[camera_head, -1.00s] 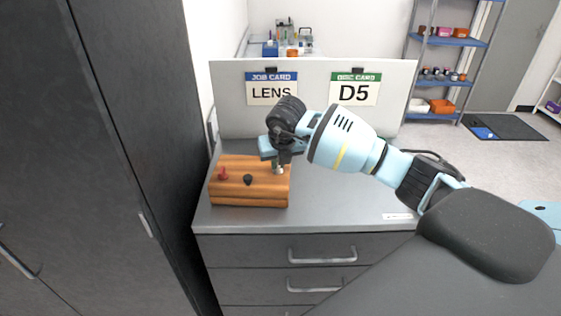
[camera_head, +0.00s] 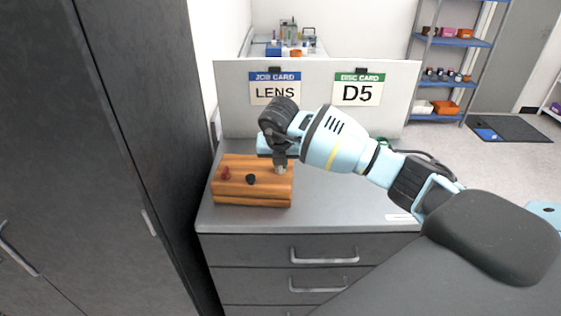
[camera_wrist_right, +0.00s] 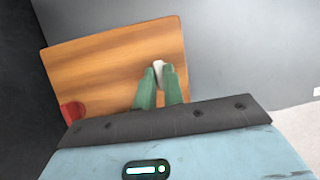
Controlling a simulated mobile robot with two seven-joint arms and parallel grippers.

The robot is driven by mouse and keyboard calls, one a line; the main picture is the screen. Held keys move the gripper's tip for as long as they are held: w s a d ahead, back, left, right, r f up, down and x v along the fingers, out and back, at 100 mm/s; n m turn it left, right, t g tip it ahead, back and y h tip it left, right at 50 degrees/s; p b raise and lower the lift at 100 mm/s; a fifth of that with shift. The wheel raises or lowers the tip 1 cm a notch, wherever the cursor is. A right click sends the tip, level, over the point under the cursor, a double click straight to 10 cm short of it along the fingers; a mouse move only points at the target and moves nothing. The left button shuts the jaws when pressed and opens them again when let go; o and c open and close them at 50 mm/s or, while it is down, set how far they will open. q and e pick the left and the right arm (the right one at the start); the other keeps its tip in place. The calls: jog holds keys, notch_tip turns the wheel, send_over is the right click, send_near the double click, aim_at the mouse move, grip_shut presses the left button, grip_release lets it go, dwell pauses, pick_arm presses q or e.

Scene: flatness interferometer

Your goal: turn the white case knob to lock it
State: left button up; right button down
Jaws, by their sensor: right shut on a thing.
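The wooden case (camera_head: 252,190) stands on the left part of the grey cabinet top. On it, from left to right, are a red knob (camera_head: 226,173), a black knob (camera_head: 251,179) and the white knob (camera_head: 281,170). My right gripper (camera_head: 280,163) reaches down over the case's right end and is shut on the white knob. In the right wrist view, its green fingers (camera_wrist_right: 160,88) close around the white knob (camera_wrist_right: 158,72), with the wooden top (camera_wrist_right: 100,72) beneath and a red knob (camera_wrist_right: 72,112) at left. The black knob is hidden there. My left gripper is not in view.
A white panel with a LENS job card (camera_head: 275,90) and a D5 disc card (camera_head: 358,90) stands behind the case. A dark cabinet (camera_head: 120,120) rises close on the left. The grey top (camera_head: 330,200) right of the case is clear.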

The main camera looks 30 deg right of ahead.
jog(key=c, duration=1.5)
grip_release()
jog(key=shift+r, duration=0.15)
jog(key=v, duration=0.7)
jog(key=shift+r, duration=0.3)
jog(key=shift+s+a, duration=0.1)
